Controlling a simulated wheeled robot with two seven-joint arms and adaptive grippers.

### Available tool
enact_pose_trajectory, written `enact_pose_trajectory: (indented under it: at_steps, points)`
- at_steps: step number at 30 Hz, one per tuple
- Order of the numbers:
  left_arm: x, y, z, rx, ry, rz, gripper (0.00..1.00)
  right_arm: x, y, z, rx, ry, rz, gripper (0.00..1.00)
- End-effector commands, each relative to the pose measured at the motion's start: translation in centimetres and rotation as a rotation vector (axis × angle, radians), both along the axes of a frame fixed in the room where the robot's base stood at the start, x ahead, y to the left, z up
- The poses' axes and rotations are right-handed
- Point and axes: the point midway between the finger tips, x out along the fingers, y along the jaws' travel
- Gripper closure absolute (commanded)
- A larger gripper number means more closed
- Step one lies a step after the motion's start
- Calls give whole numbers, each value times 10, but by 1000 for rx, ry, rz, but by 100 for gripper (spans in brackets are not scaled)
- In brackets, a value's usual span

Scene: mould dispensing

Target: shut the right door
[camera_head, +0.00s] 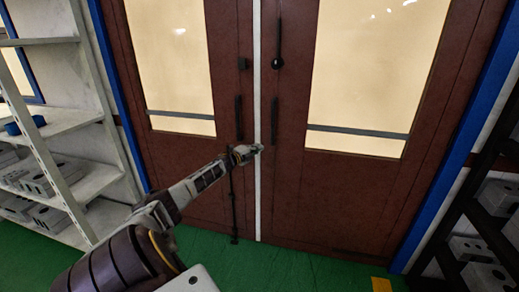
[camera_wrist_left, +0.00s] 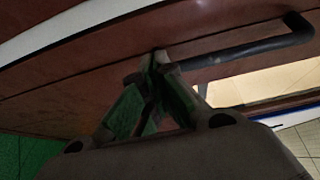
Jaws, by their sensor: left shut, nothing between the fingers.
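The right door (camera_head: 295,185) is a dark red-brown leaf with a large pale pane and a black bar handle (camera_head: 274,120). It stands beside the left door (camera_head: 180,150), with an upright white strip (camera_head: 257,100) between them. I cannot tell whether the right door is fully flush. My left gripper (camera_head: 256,149) is in front of the strip, below the handles. In the left wrist view my left gripper (camera_wrist_left: 158,60) is shut and empty, its tips close to a brown door surface; contact is unclear. A black handle (camera_wrist_left: 255,45) is right of the tips. My right gripper is out of view.
A white shelf unit (camera_head: 75,180) with grey parts stands at the left. A dark rack (camera_head: 455,225) with grey parts stands at the right. The green floor (camera_head: 300,272) before the doors is clear, with a yellow mark (camera_head: 381,285) at the right.

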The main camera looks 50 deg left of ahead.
Motion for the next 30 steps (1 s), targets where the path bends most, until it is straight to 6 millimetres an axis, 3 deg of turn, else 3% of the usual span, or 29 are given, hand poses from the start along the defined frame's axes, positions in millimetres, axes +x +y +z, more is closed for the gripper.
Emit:
enact_pose_trajectory:
  at_steps: [21,30]
  points:
    - [-55,43,0,1,1,1,100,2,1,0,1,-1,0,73]
    - [-64,50,1,1,0,-1,100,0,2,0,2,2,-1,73]
